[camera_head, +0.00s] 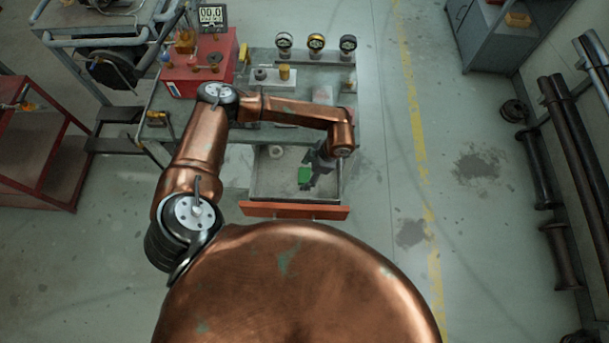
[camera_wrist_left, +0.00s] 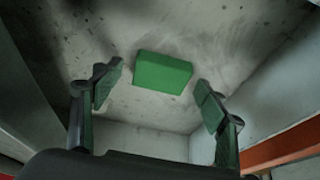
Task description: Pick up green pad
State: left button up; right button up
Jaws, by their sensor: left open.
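The green pad (camera_head: 304,175) lies on the floor of an open drawer (camera_head: 262,182). In the left wrist view the pad (camera_wrist_left: 162,73) is a green block on the grey drawer floor, in line with the gap between my fingers and beyond their tips. My left gripper (camera_head: 311,183) reaches down into the drawer, close to the pad. In the left wrist view its two fingers (camera_wrist_left: 158,85) are spread wide with nothing between them. The head view does not show the gap between fingers and pad clearly. My right gripper is not in view.
The drawer's orange front (camera_head: 295,211) faces me, and its walls surround the gripper. On the bench above stand a red box (camera_head: 200,68) and several gauges (camera_head: 316,43). Pipes (camera_head: 570,105) line the right wall.

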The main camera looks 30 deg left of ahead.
pick_arm(q)
jog(key=shift+c, duration=0.2)
jog(key=c, duration=0.9)
jog(key=shift+r, duration=0.1)
jog(key=shift+c, duration=0.2)
